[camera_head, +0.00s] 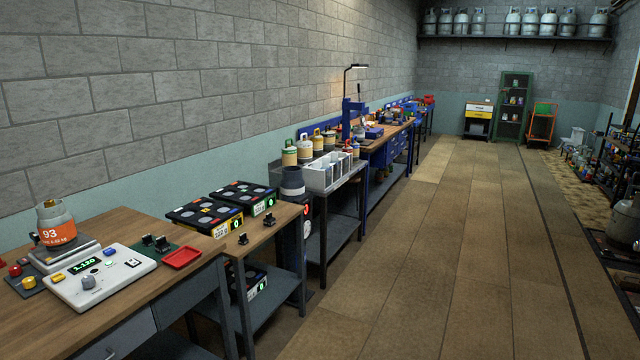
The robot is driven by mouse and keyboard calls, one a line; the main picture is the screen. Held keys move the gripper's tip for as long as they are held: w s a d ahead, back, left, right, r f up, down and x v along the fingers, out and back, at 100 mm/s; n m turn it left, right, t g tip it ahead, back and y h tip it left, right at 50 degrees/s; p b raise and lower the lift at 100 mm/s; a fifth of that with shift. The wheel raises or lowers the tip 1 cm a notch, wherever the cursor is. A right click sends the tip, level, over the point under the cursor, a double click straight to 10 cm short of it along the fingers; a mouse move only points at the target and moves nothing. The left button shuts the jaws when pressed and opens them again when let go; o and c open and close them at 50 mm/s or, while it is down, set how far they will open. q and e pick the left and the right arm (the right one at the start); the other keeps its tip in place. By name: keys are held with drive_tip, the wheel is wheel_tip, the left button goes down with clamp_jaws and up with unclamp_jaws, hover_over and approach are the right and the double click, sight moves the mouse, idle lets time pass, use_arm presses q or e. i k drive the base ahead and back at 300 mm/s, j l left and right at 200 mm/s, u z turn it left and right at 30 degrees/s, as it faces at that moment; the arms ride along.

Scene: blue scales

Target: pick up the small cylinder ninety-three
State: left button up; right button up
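The small cylinder ninety-three (55,226) stands upright on a grey scale plate (66,252) at the far left of the near wooden bench. It has an orange band with a white "93" and a pale metal top with a valve collar. A white scale console (100,276) with a green lit display reading about 1.120 sits just in front of it. Neither of my grippers shows in the head view.
The wooden bench (150,232) also bears a red tray (182,257), a green mat with small black parts, and coloured buttons. Black crates (205,214) with round wells stand on the adjoining bench. More benches line the wall. The tiled floor (430,260) to the right is clear.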

sight(56, 228)
drive_tip(key=i+j+u, duration=0.2)
drive_tip(key=j+u, duration=0.15)
drive_tip(key=i+j+u, duration=0.2)
drive_tip(key=j+u, duration=0.2)
drive_tip(key=i+j+u, duration=0.35)
drive_tip(key=k, duration=0.05)
